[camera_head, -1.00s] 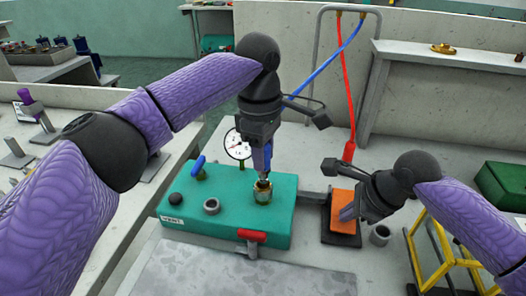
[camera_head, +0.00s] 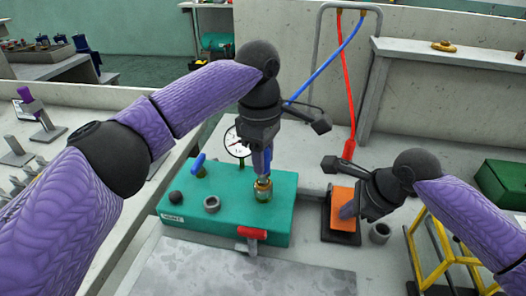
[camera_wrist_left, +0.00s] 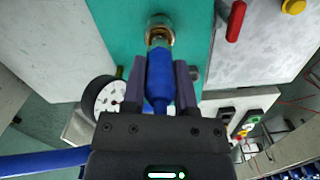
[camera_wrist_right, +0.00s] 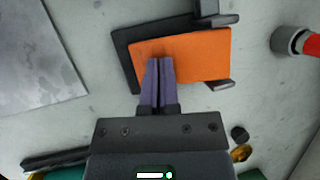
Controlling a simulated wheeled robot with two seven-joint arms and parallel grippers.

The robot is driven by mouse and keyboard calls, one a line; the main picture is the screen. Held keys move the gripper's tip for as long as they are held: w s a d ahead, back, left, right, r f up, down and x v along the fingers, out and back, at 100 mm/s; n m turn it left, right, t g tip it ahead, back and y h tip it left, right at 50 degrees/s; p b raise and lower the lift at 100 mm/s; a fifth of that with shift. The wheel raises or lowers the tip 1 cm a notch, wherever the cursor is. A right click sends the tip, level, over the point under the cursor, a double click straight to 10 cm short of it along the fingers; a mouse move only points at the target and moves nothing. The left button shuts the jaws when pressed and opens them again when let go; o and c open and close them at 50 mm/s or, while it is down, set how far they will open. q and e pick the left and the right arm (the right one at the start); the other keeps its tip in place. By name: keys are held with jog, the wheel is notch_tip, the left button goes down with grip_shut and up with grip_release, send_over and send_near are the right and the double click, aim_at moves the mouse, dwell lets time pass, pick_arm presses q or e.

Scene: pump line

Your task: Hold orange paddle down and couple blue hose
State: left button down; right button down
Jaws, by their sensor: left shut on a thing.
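My left gripper (camera_wrist_left: 160,85) is shut on the blue hose end (camera_wrist_left: 159,75), which also shows in the head view as a blue hose (camera_head: 328,72) rising to the frame. The hose end points down at the brass fitting (camera_head: 263,190) on the green pump block (camera_head: 235,232); in the left wrist view its tip is at the brass fitting (camera_wrist_left: 160,33), and I cannot tell whether it is seated. The orange paddle (camera_head: 344,194) sits on a dark base. My right gripper (camera_wrist_right: 157,62) has its fingers together, with tips over the paddle (camera_wrist_right: 195,55), seemingly touching it.
A red hose (camera_head: 346,80) hangs from the grey frame and ends in a red connector beside the paddle. A yellow stand (camera_head: 440,258) is at the right.

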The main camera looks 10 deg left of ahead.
pick_arm(q)
jog(key=shift+f, duration=0.9)
pick_arm(e)
jog(key=shift+f, duration=0.1)
dwell(0.6)
pick_arm(q)
grip_release()
dwell(0.4)
jog(key=shift+r, duration=3.55)
pick_arm(e)
notch_tip(320, 180, up, 7)
jog(key=p, duration=0.9)
pick_arm(q)
notch_tip(320, 180, up, 11)
jog(key=shift+s+r+t, duration=0.2)
jog(key=shift+s+t, duration=0.1)
jog(key=shift+s, duration=0.15)
